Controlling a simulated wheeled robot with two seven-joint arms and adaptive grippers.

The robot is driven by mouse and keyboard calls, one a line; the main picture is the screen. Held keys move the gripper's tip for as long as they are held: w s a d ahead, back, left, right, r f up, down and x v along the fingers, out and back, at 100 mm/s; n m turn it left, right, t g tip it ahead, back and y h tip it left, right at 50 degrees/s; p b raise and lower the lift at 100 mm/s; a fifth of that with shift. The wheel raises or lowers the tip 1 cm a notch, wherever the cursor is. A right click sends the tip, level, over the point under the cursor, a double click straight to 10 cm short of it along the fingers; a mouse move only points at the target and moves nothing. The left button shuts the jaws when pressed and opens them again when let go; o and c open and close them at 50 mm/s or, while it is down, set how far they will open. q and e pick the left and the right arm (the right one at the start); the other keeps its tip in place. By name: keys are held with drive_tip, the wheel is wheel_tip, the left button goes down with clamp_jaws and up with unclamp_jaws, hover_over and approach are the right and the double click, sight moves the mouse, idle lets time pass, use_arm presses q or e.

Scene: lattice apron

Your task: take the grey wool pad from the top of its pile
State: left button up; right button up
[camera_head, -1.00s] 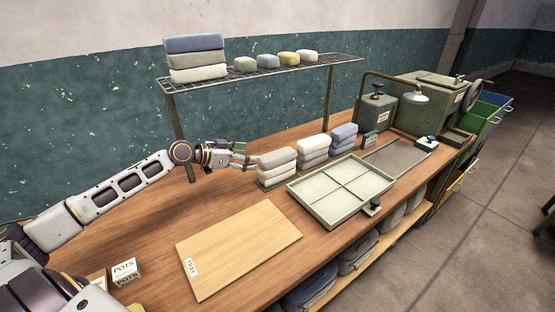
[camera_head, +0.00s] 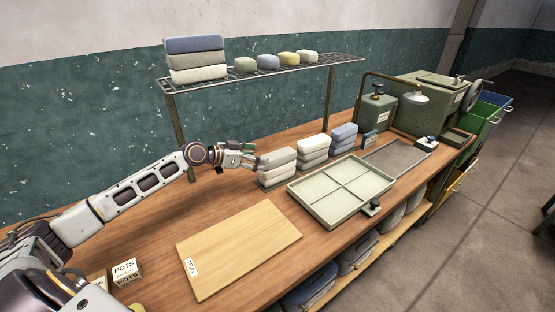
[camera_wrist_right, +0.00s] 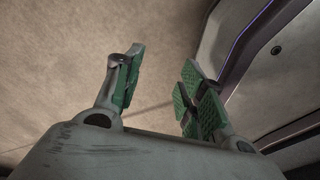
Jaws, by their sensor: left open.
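Three short piles of wool pads stand in a row on the bench. The left pile's top pad (camera_head: 277,157) is pale grey-beige, the middle pile's top pad (camera_head: 313,141) is pale grey-white, and the right pile's (camera_head: 344,130) is blue. The two pale shades are hard to tell apart. My left gripper (camera_head: 256,160) is open at the left end of the left pile, about level with its top pad; I cannot tell whether it touches. In the right wrist view my right gripper (camera_wrist_right: 158,88) is open and empty over the floor.
A wire shelf (camera_head: 345,59) stands behind and above, with a stack of large pads (camera_head: 197,58) and several small pads. A divided tray (camera_head: 341,190) lies in front of the piles. A wooden board (camera_head: 240,248) lies nearer. Small boxes (camera_head: 126,270) stand at front left.

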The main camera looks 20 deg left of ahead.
sight(273, 157)
use_arm(q)
drive_tip(key=shift+x, duration=0.9)
drive_tip(key=shift+w+d+f, duration=0.15)
drive_tip(key=shift+w+d, duration=0.1)
drive_tip(key=shift+w, duration=0.2)
drive_tip(key=shift+w+d+f, duration=0.15)
drive_tip(key=shift+w+d, duration=0.05)
drive_tip(key=shift+w, duration=0.05)
use_arm(e)
drive_tip(key=shift+s+a, duration=0.2)
drive_tip(key=shift+s, duration=0.35)
drive_tip(key=shift+s+a, duration=0.2)
drive_tip(key=shift+s, duration=0.35)
drive_tip(key=shift+w, duration=0.1)
